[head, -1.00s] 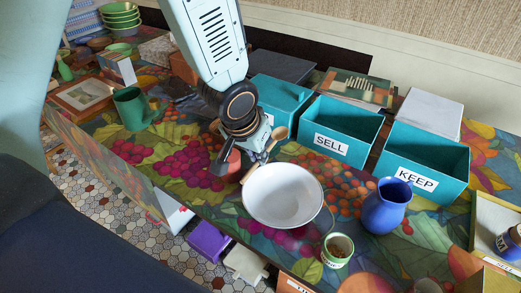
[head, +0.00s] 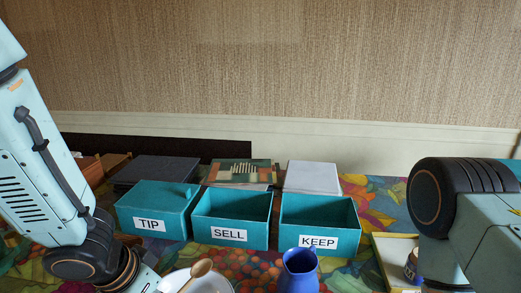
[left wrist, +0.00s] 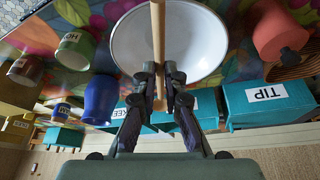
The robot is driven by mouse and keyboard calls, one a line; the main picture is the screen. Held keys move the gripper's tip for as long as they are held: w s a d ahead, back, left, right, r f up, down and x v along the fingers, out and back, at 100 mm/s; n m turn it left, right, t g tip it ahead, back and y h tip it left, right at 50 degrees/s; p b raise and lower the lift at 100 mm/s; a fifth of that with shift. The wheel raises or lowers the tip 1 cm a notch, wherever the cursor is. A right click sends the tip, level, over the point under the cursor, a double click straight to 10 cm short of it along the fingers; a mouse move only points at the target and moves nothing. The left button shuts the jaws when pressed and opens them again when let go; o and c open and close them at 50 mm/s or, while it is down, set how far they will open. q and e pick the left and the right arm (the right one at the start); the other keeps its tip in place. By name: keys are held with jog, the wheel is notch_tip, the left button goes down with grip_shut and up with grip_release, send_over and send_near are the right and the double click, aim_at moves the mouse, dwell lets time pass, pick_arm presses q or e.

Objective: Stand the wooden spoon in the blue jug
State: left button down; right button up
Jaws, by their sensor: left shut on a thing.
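My left gripper (left wrist: 160,78) is shut on the handle of the wooden spoon (left wrist: 158,35). The jug also shows in the left wrist view (left wrist: 101,97), to the left of the gripper and apart from the spoon. Part of my right arm shows at the right of the head view, but its gripper does not.
The white bowl (head: 180,281) lies beside the jug. Teal boxes marked TIP (head: 150,208), SELL (head: 228,218) and KEEP (head: 320,225) stand in a row behind. A yellow-edged tray (head: 385,262) is at the right, with a dark blue mug (head: 411,265).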

pick_arm(q)
jog(key=shift+f, duration=0.45)
jog(key=shift+b, duration=0.45)
jog(key=shift+r, duration=0.1)
pick_arm(e)
jog(key=shift+f, duration=0.75)
pick_arm(q)
jog(key=shift+r+p, duration=0.35)
jog(key=shift+p, duration=0.25)
jog(key=w+a+r+n+y+p, duration=0.1)
jog(key=w+a+r+n+p, duration=0.2)
jog(key=a+r+n+p, duration=0.1)
jog(key=shift+w+t+y+p, duration=0.3)
jog(key=shift+w+y+p, duration=0.1)
jog(key=shift+p, duration=0.2)
pick_arm(e)
notch_tip(320, 180, up, 6)
